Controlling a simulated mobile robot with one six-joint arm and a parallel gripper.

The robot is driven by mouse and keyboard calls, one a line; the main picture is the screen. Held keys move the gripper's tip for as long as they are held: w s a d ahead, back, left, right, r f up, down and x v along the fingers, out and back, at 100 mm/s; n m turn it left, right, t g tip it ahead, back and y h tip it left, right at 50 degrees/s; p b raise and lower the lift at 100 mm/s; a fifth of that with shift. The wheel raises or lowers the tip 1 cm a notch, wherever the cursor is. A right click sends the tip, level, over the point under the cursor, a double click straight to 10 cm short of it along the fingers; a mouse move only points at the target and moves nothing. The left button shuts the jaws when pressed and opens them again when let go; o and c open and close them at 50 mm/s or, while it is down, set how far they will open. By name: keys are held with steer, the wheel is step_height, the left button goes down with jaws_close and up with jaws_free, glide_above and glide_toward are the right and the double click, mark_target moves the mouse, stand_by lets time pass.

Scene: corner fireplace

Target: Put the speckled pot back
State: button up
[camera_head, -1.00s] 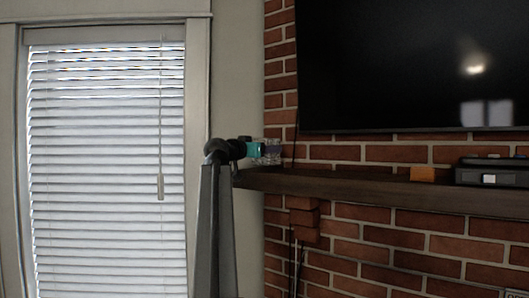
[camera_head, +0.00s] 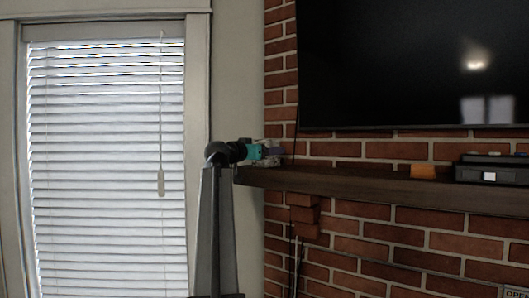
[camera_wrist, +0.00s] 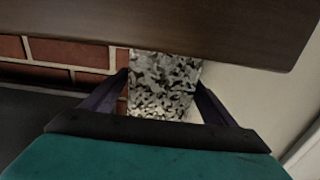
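The speckled pot, black, white and grey, shows in the wrist view (camera_wrist: 163,85) between the two dark purple fingers of my gripper (camera_wrist: 162,78). The fingertips meet its two sides, and the gripper looks shut on it. In the head view my gripper (camera_head: 268,152), with its teal body, is at the left end of the dark wooden mantel (camera_head: 350,182). The pot is small there and partly hidden by a finger. In the wrist view the pot's upper end meets the mantel's edge (camera_wrist: 240,30); I cannot tell whether it touches.
A brick wall (camera_head: 370,235) runs behind and below the mantel. A large dark TV (camera_head: 400,65) hangs above it. An orange block (camera_head: 430,172) and a black device (camera_head: 490,170) sit farther right on the mantel. The stretch between is clear. A window with blinds (camera_head: 105,160) is at left.

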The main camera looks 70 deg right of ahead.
steer(key=shift+a+r, duration=0.1)
steer(key=shift+r, duration=0.05)
steer(key=shift+w+a, duration=0.15)
steer(key=shift+a, duration=0.2)
steer(key=b+v, duration=0.3)
steer(key=v, duration=0.8)
steer(key=shift+b, duration=0.3)
